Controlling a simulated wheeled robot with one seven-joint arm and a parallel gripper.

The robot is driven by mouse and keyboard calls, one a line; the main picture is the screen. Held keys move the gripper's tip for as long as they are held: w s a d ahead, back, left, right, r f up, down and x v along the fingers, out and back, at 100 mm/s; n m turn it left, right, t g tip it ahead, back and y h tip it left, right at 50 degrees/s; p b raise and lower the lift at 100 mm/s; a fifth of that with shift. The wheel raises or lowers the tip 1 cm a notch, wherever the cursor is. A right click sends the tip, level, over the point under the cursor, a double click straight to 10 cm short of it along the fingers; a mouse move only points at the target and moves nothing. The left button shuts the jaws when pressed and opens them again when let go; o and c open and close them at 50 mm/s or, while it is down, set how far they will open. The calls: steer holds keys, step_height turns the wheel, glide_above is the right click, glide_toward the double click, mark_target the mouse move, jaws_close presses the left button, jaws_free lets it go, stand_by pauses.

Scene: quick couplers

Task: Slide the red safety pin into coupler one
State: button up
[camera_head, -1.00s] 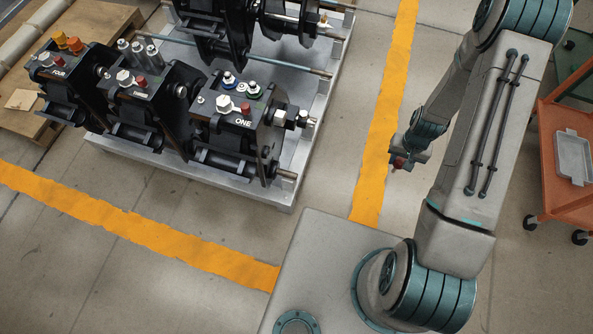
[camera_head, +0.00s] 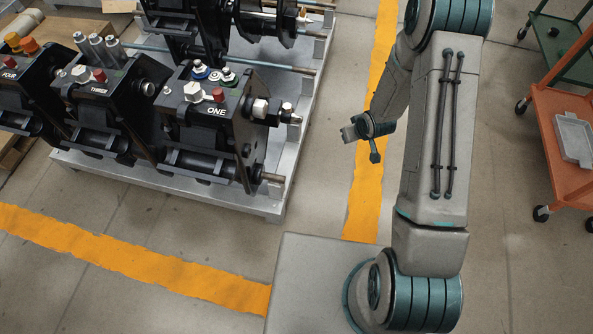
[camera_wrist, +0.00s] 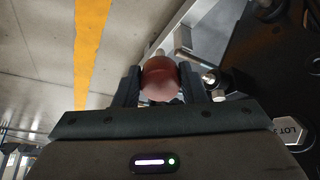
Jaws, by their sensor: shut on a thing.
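Coupler one (camera_head: 205,125) is a black block marked ONE at the right end of the front row, with a red button, a white hex fitting and a metal stud on its right side. My gripper (camera_head: 346,133) is in the air to the right of coupler one, apart from it. In the wrist view my gripper (camera_wrist: 160,72) is shut on the round red knob of the safety pin (camera_wrist: 161,84). A short bit of metal shows beyond the knob; the rest of the pin is hidden. In the head view I cannot make out the pin.
Coupler three (camera_head: 105,100) and coupler four (camera_head: 30,95) stand to the left on the same metal frame (camera_head: 205,198). A black plate fills the right of the wrist view. An orange cart (camera_head: 555,110) stands at the right. Floor around the yellow line (camera_head: 362,200) is clear.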

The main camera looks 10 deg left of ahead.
steer(key=w+a+f+n+t+y+b, duration=0.25)
steer(key=a+f+n+y+b, duration=0.4)
steer(key=a+b, duration=0.55)
steer(key=s+a+f+n+g+y+b, duration=0.4)
steer(key=s+y+b, duration=0.5)
steer(key=b, duration=0.9)
steer(key=shift+a+n+g, duration=0.5)
steer(key=shift+n+g, duration=0.55)
steer(key=shift+g, duration=0.2)
steer(key=shift+s, duration=0.1)
steer(key=shift+w+a, duration=0.2)
steer(key=shift+a, duration=2.6)
steer(key=a, duration=0.6)
steer(key=shift+w, duration=0.25)
